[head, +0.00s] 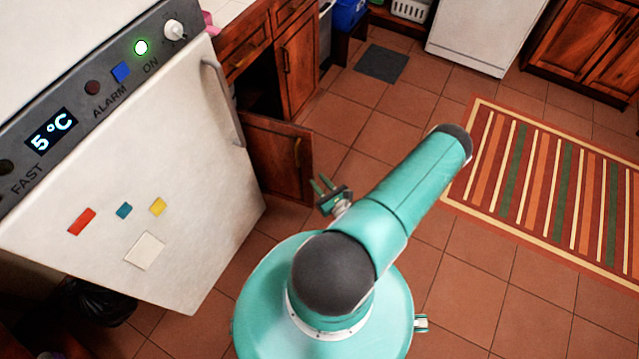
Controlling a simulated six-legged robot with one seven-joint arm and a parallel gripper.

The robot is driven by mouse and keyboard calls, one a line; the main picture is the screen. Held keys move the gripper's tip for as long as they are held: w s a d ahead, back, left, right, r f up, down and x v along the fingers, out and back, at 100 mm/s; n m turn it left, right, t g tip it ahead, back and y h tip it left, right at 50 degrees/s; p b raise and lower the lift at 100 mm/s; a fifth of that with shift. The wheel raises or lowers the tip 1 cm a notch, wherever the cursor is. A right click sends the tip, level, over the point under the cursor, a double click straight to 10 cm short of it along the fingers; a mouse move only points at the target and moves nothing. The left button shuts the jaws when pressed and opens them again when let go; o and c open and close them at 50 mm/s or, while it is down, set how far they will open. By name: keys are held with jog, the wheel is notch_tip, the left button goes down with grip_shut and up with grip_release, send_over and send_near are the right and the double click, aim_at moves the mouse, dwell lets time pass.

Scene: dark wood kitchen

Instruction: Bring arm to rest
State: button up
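My teal arm rises from its round base at the bottom middle of the head view and reaches up and to the right, bent at a dark elbow. My gripper (319,184) shows to the left of the upper link, partly hidden behind it. Its two thin green fingers stand apart with nothing seen between them. It points up and left in the picture, near a cabinet door (278,165) that stands open. I cannot tell the exact distance between them.
A white fridge (190,220) with a control panel fills the left. Its handle (222,100) faces the open cabinet. A striped rug (550,190) lies right on the tiled floor (480,265). A dark mat (381,63) and white appliance (480,30) are farther back. A black bag (95,303) sits lower left.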

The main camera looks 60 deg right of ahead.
dwell(0.5)
jog(key=w+a+r+n+y, duration=0.2)
jog(key=w+r+n+y, duration=0.2)
jog(key=r+n+y, duration=0.25)
jog(key=w+a+r+n+y, duration=0.2)
jog(key=w+r+n+y, duration=0.35)
jog(key=r, duration=0.25)
jog(key=w+a+r+n+g+y, duration=0.3)
jog(key=a+r+n+g+y, duration=0.3)
jog(key=a+r+n+g, duration=0.6)
jog(key=s+a+r+n+h, duration=0.3)
jog(key=a+r+n+h, duration=0.1)
jog(key=r, duration=0.5)
jog(key=s+a+r+n+h, duration=0.3)
jog(key=a+r+n, duration=0.3)
jog(key=r, duration=0.2)
jog(key=s+a+r+n+h, duration=0.3)
jog(key=a+r+n, duration=0.3)
jog(key=r, duration=0.3)
jog(key=shift+s+r+t+h, duration=0.15)
jog(key=shift+r+t+h, duration=0.25)
jog(key=shift+h, duration=0.4)
